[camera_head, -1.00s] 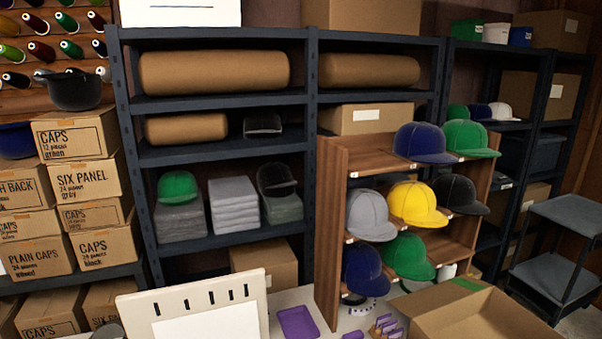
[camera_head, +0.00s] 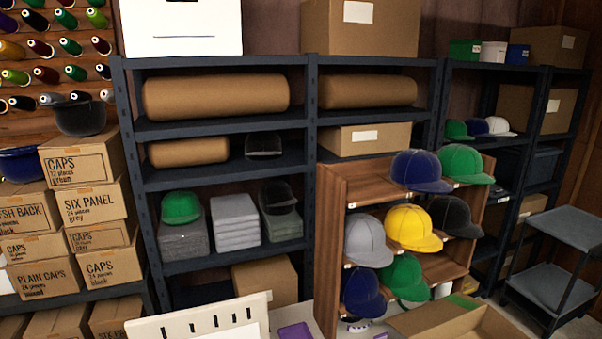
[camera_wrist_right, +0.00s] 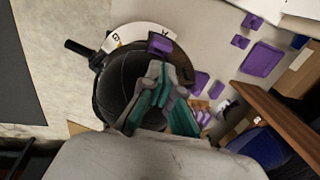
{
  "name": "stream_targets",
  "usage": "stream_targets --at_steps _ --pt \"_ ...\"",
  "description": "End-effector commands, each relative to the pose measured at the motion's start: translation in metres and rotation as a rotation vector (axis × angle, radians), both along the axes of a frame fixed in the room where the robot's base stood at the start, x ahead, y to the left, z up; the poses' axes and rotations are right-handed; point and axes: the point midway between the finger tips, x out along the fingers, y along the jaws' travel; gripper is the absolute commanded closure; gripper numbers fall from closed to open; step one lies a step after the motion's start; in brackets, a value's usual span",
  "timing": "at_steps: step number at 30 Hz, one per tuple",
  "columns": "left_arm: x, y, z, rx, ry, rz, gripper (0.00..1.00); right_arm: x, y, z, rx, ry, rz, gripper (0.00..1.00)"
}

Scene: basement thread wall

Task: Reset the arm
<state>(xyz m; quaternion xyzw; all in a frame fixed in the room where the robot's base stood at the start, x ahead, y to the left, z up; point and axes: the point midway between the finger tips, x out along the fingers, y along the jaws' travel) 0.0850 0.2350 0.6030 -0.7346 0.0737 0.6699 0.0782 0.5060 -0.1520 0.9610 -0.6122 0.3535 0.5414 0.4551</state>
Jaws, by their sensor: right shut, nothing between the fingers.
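My right gripper (camera_wrist_right: 160,88) shows in the right wrist view, with grey and teal fingers shut and nothing between them. Beyond it is a black rounded object (camera_wrist_right: 118,85) with a dark handle sticking out to the left. The gripper covers part of this object, and I cannot tell whether they touch. Neither of my arms nor grippers shows in the head view.
A wooden cubby (camera_head: 328,235) holds several caps, with an open cardboard box (camera_head: 455,322) in front. A white slotted board (camera_head: 195,322) stands at the bottom. A pale table (camera_wrist_right: 205,50) carries purple pieces, including a purple tray (camera_wrist_right: 262,59). Dark shelves (camera_head: 225,124) fill the back.

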Motion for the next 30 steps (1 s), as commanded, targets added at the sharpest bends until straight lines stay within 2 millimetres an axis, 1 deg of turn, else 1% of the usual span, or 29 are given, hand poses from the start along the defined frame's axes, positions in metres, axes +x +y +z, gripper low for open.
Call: stream_targets --at_steps 1,8,11,14,17,18,21,23,24,25,30 --pt "0.000 0.000 0.003 0.000 0.000 0.000 0.33 0.000 0.000 0.002 0.000 0.001 0.000 1.00" --pt "0.000 0.000 0.001 0.000 0.000 0.000 0.33 0.000 0.000 0.001 0.000 0.000 0.000 1.00" --pt "0.000 0.000 0.001 0.000 0.000 0.000 0.33 -0.004 0.004 0.000 0.005 0.001 0.022 1.00" --pt "0.000 0.000 0.001 0.000 0.000 0.000 0.33 -0.022 0.025 -0.003 0.027 -0.006 0.136 1.00" --pt "0.000 0.000 0.001 0.000 0.000 0.000 0.33 -0.055 0.058 -0.001 0.067 -0.041 0.356 1.00" --pt "0.000 0.000 0.001 0.000 0.000 0.000 0.33 -0.070 0.070 0.003 0.080 -0.069 0.457 1.00" --pt "0.000 0.000 0.001 0.000 0.000 0.000 0.33 -0.102 0.088 0.017 0.090 -0.162 0.694 1.00" --pt "0.000 0.000 0.001 0.000 -0.001 0.000 0.33 -0.119 0.087 0.026 0.072 -0.218 0.811 1.00" --pt "0.000 0.000 0.001 0.000 0.000 0.000 0.33 -0.129 0.083 0.031 0.049 -0.249 0.878 1.00" --pt "0.000 0.000 0.001 0.000 0.000 0.000 0.33 -0.135 0.078 0.034 0.029 -0.268 0.920 1.00" --pt "0.000 0.000 0.001 0.000 0.000 0.000 0.33 -0.165 0.043 0.047 -0.093 -0.311 1.086 1.00"
